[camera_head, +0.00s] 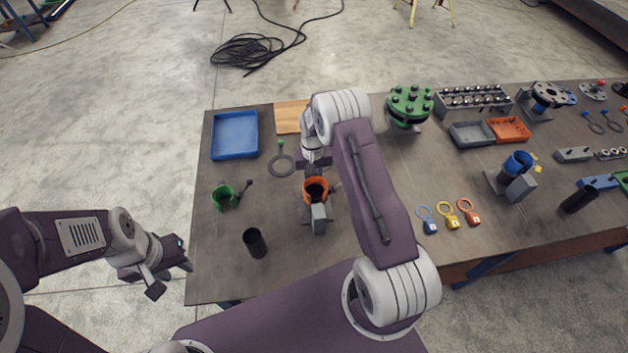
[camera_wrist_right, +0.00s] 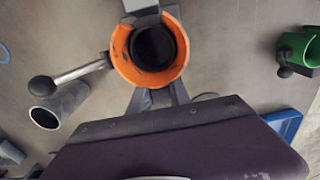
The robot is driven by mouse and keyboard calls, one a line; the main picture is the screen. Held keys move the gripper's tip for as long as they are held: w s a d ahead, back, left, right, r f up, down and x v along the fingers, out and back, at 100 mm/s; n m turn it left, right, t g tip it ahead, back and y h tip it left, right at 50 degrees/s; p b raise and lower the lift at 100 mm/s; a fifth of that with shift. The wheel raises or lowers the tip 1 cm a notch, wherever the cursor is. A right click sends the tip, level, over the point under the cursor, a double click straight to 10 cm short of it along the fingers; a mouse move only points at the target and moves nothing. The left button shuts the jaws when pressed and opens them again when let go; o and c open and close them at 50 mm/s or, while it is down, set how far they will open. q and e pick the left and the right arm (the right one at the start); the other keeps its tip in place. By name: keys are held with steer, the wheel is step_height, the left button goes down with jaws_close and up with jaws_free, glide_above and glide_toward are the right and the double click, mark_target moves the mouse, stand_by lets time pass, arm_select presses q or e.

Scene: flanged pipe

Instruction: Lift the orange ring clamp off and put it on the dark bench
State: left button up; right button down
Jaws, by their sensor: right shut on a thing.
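The orange ring clamp (camera_head: 308,197) sits around a dark pipe held by a small grey stand (camera_head: 319,220) on the dark bench (camera_head: 290,260). In the right wrist view the clamp (camera_wrist_right: 150,78) encircles the dark pipe, and its ball-ended lever (camera_wrist_right: 75,75) points left. My right gripper (camera_head: 316,172) comes down from the far side and is shut on the clamp's rim; its fingertips (camera_wrist_right: 158,97) show at the rim's lower edge. My left gripper (camera_head: 172,276) hangs off the bench's left side, fingers apart and empty.
A green clamp (camera_head: 222,198) and a dark tube (camera_head: 255,243) stand left of the stand. A blue tray (camera_head: 235,136), a dark ring with green tip (camera_head: 281,166) and a wooden board (camera_head: 290,117) lie behind. Padlock-like tags (camera_head: 446,216) lie right.

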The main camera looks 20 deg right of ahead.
step_height(320, 180, up, 4)
steer(key=shift+d+b, duration=0.1)
steer(key=shift+b, duration=0.9)
steer(key=s+d+r+b, duration=0.1)
steer(key=s+d+r, duration=0.1)
steer(key=s+d+r+b, duration=0.1)
steer(key=s+d+r, duration=0.1)
steer(key=s+d, duration=0.1)
steer(key=s+d+r+b, duration=0.1)
steer(key=s+d+r, duration=0.1)
steer(key=d+r, duration=0.1)
steer(key=shift+s+d, duration=0.25)
steer(key=shift+s, duration=0.15)
steer(key=shift+r, duration=0.1)
step_height(320, 180, up, 5)
steer(key=p, duration=0.4)
steer(key=shift+p, duration=0.35)
